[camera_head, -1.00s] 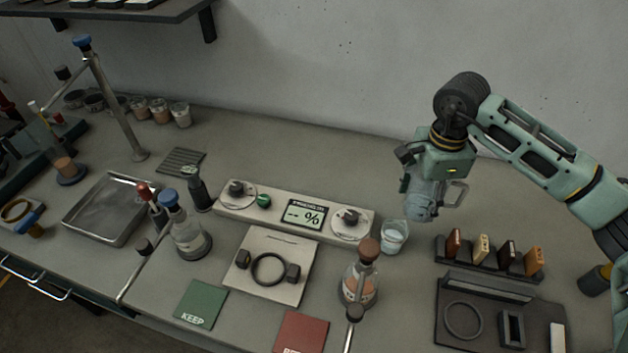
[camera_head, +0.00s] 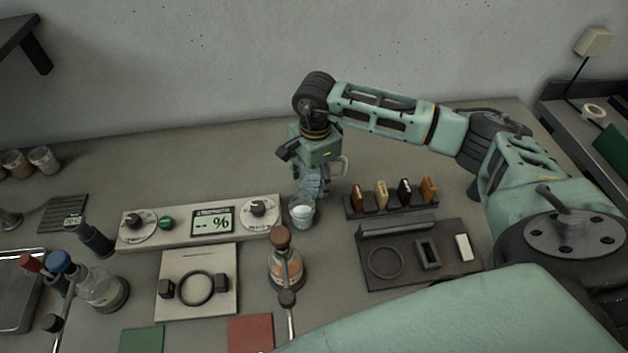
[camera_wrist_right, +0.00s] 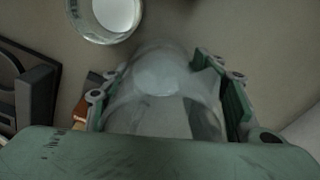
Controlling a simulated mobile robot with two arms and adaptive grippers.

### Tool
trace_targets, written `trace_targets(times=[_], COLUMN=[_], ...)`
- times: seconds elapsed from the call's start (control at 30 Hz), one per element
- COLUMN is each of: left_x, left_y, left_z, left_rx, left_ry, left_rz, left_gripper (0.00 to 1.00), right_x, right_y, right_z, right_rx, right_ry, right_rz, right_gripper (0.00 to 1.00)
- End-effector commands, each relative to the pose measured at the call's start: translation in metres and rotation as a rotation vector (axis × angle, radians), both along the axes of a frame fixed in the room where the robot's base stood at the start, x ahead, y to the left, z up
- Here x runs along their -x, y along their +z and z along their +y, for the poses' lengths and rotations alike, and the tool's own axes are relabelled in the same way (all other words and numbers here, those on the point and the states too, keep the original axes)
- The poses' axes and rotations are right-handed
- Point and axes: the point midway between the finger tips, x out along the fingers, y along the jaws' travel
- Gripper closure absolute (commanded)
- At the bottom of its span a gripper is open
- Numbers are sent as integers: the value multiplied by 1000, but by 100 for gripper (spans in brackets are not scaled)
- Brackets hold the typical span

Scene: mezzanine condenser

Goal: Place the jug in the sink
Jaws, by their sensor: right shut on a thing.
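The jug (camera_head: 310,182) is clear, see-through, with a pale handle on its right side in the head view. My right gripper (camera_head: 313,168) is shut on it and points down near the back of the bench, just behind a small glass of pale liquid (camera_head: 302,212). In the right wrist view the jug (camera_wrist_right: 163,90) sits between the two fingers. I cannot tell if its base touches the bench. The sink, a shallow steel basin (camera_head: 14,318), is cut off at the left edge of the head view, far from the jug. My left gripper is not in view.
A control panel with dials (camera_head: 200,222) and flasks (camera_head: 287,268) (camera_head: 103,290) stand between jug and basin. A rack of coloured blocks (camera_head: 392,204) and a dark tray (camera_head: 418,255) are to the right. The bench behind the panel is mostly clear.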

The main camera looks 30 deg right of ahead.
Motion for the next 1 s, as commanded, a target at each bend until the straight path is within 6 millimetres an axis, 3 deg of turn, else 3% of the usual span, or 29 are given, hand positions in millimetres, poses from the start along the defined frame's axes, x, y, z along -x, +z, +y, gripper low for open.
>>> trace_targets(times=[0.2, 0.53, 0.57, 0.6, 0.77, 1.0], left_x=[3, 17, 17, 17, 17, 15], left_y=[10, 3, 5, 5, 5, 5], left_z=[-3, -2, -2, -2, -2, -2], left_rx=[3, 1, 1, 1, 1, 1], left_ry=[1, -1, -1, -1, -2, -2], left_rz=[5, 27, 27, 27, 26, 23], left_gripper=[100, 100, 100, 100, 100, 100], right_x=[1, 0, 0, 0, 0, 0], right_y=[-25, -30, -28, -28, -28, -28], right_z=[0, 0, 0, 0, 0, 0], right_rx=[0, 0, 0, 0, 0, 0], right_ry=[-1, -1, -1, -1, -1, -1], right_rz=[3, 1, 1, 1, 2, 1], right_gripper=[74, 74, 43, 39, 26, 26])
